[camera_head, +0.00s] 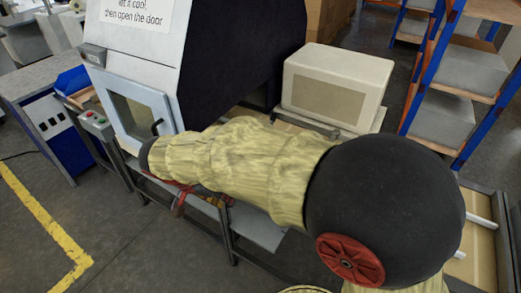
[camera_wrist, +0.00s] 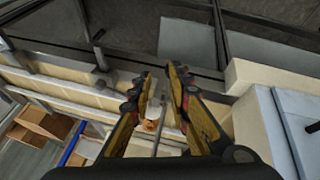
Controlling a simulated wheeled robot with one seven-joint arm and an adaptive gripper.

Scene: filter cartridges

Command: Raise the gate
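I cannot clearly pick out the gate in either view. In the head view, a grey machine has a door (camera_head: 140,107) with a window and a dark handle; the door looks shut. My gripper (camera_wrist: 161,73) is open in the wrist view, its two yellow-and-black fingers apart. A thin grey rod (camera_wrist: 160,117) and a small orange-tan round part show between the fingers, seemingly beyond them; I see no grip on either. In the head view my arm hides most of the gripper; only red and yellow parts show below it.
A cream box (camera_head: 337,83) stands behind my arm on the conveyor frame. A blue-framed shelf (camera_head: 429,85) with grey boxes is at right. A button box (camera_head: 96,121) stands left of the machine. Floor at lower left is open, marked with a yellow line (camera_head: 45,225).

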